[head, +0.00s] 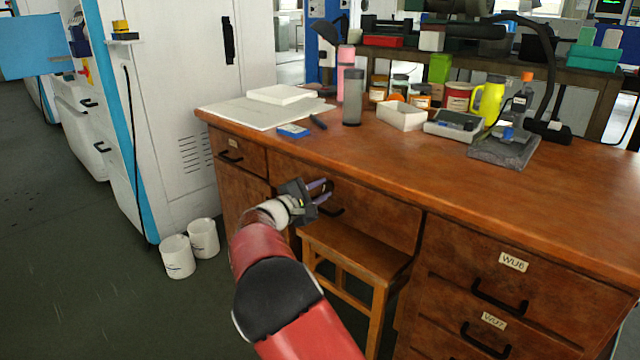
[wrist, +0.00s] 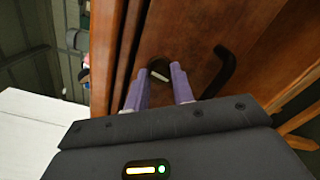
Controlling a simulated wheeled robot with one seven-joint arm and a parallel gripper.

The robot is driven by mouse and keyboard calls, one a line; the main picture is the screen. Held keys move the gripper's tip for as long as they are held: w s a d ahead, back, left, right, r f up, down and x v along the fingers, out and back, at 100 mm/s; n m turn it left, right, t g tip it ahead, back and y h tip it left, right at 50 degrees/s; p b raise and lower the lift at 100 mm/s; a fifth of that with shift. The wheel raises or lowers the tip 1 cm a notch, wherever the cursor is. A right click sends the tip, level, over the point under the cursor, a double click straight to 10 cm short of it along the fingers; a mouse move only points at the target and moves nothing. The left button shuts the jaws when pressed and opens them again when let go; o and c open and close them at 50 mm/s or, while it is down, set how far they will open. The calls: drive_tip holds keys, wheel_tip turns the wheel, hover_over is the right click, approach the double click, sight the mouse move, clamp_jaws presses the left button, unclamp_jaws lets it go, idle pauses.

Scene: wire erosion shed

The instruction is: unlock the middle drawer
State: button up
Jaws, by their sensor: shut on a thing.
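The middle drawer (head: 380,212) is the wide wooden drawer under the desk top, and it looks closed. Its black handle (wrist: 228,70) shows just right of my fingers in the wrist view. My gripper (head: 324,190) is at the left part of the drawer front, its purple fingers pointing at it. In the wrist view, a small pale key (wrist: 159,75) sits at a dark round lock (wrist: 157,64) between my fingertips. My gripper is shut on the key. How deep the key sits and the lock's inner state cannot be seen.
A wooden stool (head: 352,245) stands under the drawer, close below my arm. Drawers labelled WU6 (head: 513,262) and WU7 are at the right, and a small drawer (head: 240,155) is at the left. Two white buckets (head: 177,257) stand on the floor. The desk top holds several items.

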drive_tip(key=shift+n+p, duration=0.8)
drive_tip(key=shift+n, duration=0.4)
drive_tip(key=o, duration=1)
drive_tip(key=v, duration=0.7)
drive_tip(key=shift+s+a+b, duration=0.25)
drive_tip(key=shift+s+b, duration=0.05)
drive_tip(key=shift+s, duration=0.05)
